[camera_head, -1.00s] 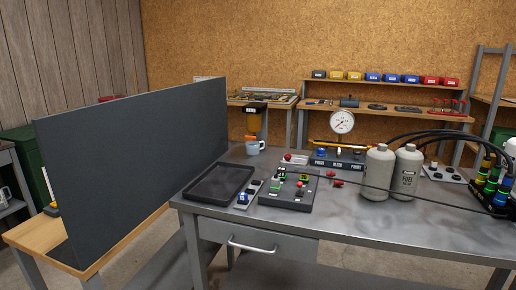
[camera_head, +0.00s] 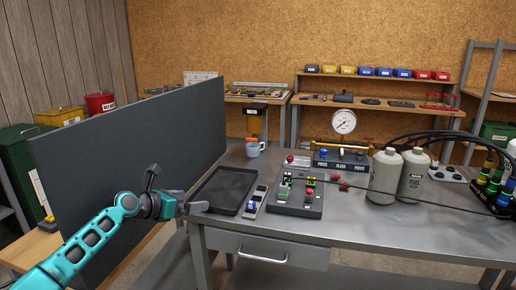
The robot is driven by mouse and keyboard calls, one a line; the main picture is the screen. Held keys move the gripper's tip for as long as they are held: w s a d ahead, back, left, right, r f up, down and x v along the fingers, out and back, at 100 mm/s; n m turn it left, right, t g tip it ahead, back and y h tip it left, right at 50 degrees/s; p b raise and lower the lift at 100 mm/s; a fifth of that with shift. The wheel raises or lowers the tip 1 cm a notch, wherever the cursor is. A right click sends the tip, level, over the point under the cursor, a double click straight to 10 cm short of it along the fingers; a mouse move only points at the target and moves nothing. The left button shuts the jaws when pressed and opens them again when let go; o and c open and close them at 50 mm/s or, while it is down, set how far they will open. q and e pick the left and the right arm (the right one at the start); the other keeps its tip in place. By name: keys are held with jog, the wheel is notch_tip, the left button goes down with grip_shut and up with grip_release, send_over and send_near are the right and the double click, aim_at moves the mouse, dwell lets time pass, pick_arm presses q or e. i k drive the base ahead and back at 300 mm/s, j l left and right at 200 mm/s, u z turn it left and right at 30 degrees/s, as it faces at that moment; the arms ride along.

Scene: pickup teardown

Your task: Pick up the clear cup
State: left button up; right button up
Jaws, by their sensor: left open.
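A pale grey-blue cup (camera_head: 253,150) with a handle stands upright at the back left of the metal bench (camera_head: 400,225), behind the black tray. Something orange shows at its top; I cannot tell whether it is inside the cup or behind it. The cup looks opaque, and I make out no clearly see-through cup. My left gripper (camera_head: 196,207) is open at the bench's front left edge, beside the black tray (camera_head: 224,190). It is well in front of the cup and apart from it, with nothing seen between its fingers. My right gripper is not in view.
A tall dark panel (camera_head: 140,140) stands left of the bench. Black control boxes (camera_head: 296,206), a pressure gauge (camera_head: 344,122) and two grey bottles (camera_head: 385,178) with black hoses stand right of the tray. The front right of the bench is clear.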

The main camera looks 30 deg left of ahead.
aim_at(253, 150)
jog(key=i+j, duration=0.2)
jog(key=i, duration=0.2)
jog(key=i+j, duration=0.2)
jog(key=i, duration=0.2)
jog(key=i+j, duration=0.2)
jog(key=i, duration=0.2)
